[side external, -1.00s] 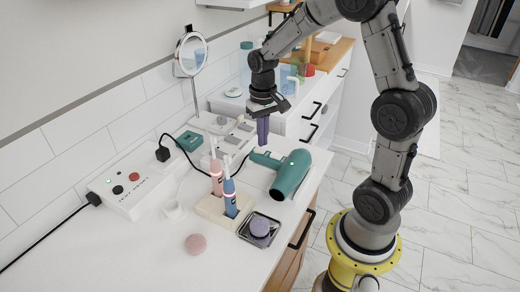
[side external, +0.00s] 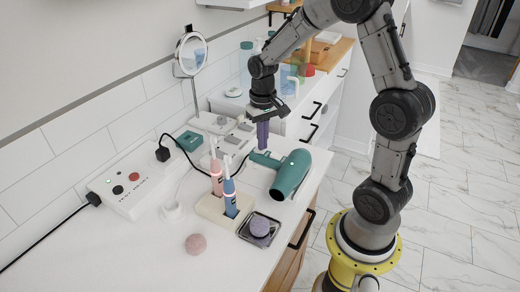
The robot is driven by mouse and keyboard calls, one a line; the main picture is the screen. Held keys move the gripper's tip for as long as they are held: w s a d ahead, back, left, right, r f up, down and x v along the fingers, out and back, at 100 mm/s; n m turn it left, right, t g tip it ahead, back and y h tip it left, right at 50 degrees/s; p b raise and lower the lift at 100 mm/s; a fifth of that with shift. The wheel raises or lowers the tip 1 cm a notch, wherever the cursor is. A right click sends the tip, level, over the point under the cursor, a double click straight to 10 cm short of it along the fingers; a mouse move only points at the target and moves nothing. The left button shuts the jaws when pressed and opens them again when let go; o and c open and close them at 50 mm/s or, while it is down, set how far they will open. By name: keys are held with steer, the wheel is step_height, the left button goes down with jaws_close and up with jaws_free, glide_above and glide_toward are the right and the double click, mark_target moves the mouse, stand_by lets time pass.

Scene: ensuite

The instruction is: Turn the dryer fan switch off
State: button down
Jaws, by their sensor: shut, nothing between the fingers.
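A teal hair dryer (side external: 291,176) lies on its side on the white counter. Its handle points left and back, with a black cord running from it. A small light spot shows on its body, but I cannot make out the fan switch itself. My gripper (side external: 263,148) points down with its purple fingers shut and empty, just over or behind the dryer's handle. I cannot tell whether the fingertips touch it.
Pink and blue toothbrushes stand in a holder (side external: 212,208) in front of the dryer. A soap dish (side external: 245,235), a pink ball (side external: 195,244), a white test/reset box (side external: 125,185), a teal box (side external: 189,140) and a round mirror (side external: 191,52) are nearby.

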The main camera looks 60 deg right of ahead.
steer(key=shift+f, duration=0.45)
steer(key=shift+r, duration=3.55)
steer(key=s+a+r+n+t, duration=0.35)
steer(key=s+a+r, duration=0.25)
steer(key=a+r, duration=0.35)
steer(key=s+a+f+n+t, duration=0.1)
steer(key=s+a+n+t, duration=0.1)
steer(key=s, duration=0.9)
steer(key=shift+a+f, duration=0.35)
steer(key=shift+a, duration=0.15)
